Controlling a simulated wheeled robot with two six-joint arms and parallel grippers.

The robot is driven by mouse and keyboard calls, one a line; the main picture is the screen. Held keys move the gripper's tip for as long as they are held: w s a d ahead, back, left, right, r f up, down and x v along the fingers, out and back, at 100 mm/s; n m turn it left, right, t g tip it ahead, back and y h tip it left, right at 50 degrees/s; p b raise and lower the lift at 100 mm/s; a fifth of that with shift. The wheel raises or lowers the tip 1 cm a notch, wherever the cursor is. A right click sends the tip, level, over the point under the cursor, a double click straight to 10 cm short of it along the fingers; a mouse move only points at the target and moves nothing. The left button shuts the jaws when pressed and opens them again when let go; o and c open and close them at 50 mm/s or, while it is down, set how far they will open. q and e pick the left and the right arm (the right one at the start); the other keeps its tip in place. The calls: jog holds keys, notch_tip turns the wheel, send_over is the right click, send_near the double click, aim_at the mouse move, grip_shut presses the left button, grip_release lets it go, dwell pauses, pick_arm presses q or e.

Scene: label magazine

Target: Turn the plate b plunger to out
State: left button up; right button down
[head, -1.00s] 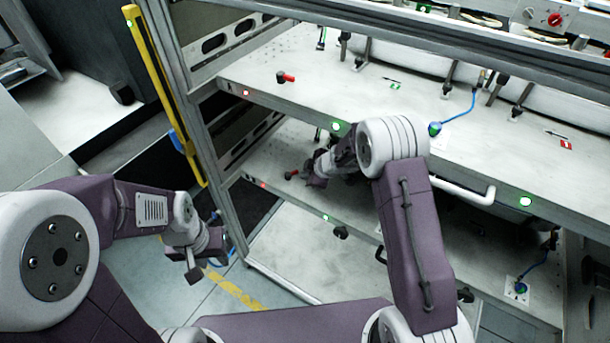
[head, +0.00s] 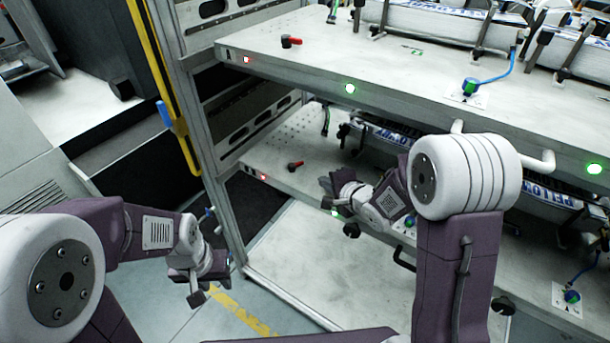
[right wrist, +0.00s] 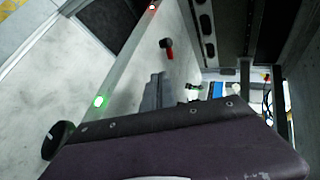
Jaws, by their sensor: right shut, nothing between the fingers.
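Two plungers with red-and-black handles show in the head view. One (head: 291,42) is on the upper plate (head: 400,70), the other (head: 295,165) on the lower plate (head: 275,150). I cannot read which plate is b. My right gripper (head: 328,186) is shut and empty, just right of and nearer than the lower plunger, apart from it. In the right wrist view its dark fingers (right wrist: 154,92) point toward a red-handled plunger (right wrist: 167,48), with a gap between. My left gripper (head: 198,288) hangs low at the left, away from the plates; its opening is unclear.
Red lights (head: 246,59) and green lights (head: 350,89) line the plates' front edges. A rack post (head: 195,110) and a yellow bar (head: 158,90) stand left. A white handle (head: 535,162) and blue-hosed fittings (head: 470,86) are at the right. The floor below is open.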

jog(key=b, duration=0.2)
send_near(301, 166)
jog(key=f, duration=0.1)
jog(key=w+f, duration=0.1)
jog(key=f, duration=0.1)
jog(key=shift+a, duration=0.2)
jog(key=w, duration=0.1)
jog(key=w+a, duration=0.1)
jog(key=w, duration=0.1)
jog(key=shift+w+a, duration=0.35)
jog(key=shift+w, duration=0.25)
